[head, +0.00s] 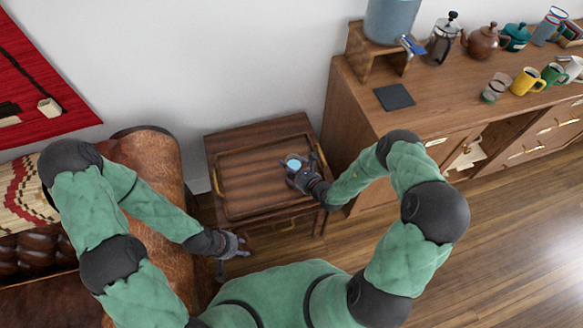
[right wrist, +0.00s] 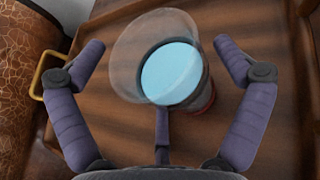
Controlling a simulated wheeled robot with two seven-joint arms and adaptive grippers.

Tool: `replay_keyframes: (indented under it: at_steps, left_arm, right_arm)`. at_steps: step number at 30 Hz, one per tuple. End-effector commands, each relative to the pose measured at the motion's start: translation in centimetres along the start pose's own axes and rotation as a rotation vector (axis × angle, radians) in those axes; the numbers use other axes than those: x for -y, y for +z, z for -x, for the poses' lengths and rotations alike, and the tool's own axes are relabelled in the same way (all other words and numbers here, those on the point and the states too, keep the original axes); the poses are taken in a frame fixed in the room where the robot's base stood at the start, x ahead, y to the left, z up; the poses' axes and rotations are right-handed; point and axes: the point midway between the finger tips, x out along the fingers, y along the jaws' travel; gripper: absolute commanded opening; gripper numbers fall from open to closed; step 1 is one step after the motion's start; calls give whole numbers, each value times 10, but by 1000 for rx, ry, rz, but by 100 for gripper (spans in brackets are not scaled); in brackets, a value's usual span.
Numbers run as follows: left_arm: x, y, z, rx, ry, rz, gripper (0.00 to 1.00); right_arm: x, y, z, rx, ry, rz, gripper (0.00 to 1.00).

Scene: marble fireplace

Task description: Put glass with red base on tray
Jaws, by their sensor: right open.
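The glass (right wrist: 172,75) has a clear flared rim, a light blue inside and a bit of red at its base. In the right wrist view it stands over the wooden tray, between the spread fingers of my right gripper (right wrist: 157,52), with a gap on each side. The glass also shows small and pale blue in the head view (head: 293,163), partly hidden by my right gripper (head: 303,170). The wooden tray (head: 245,185) has gold handles and lies on a small side table. The glass appears to rest on it. My left gripper (head: 232,245) hangs low beside the table; its fingers are too small to judge.
A leather armchair (head: 152,165) stands left of the table. A wooden cabinet (head: 440,105) on the right bears a water dispenser (head: 390,18), a French press (head: 443,40), teapots and several mugs. The tray's left part is bare.

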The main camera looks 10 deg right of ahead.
Motion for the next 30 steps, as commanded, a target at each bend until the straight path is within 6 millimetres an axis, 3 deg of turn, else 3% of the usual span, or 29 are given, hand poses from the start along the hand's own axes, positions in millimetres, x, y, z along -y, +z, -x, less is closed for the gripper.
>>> replay_keyframes:
  at_steps: [5, 18, 26, 30]
  left_arm:
    - [-3, 0, 9, 0, 0, 0, 40]
    - [-12, 1, 34, 0, 0, 0, 40]
    - [-14, 1, 38, 0, 0, 0, 40]
    - [-14, 2, 38, 0, 0, 0, 40]
  right_arm:
    - [1, 3, 18, -3, -1, -2, 100]
    - [1, 3, 101, -2, -3, -3, 100]
    - [-3, 3, 120, -1, 12, 3, 100]
    - [-35, 5, 119, -20, 152, 36, 100]
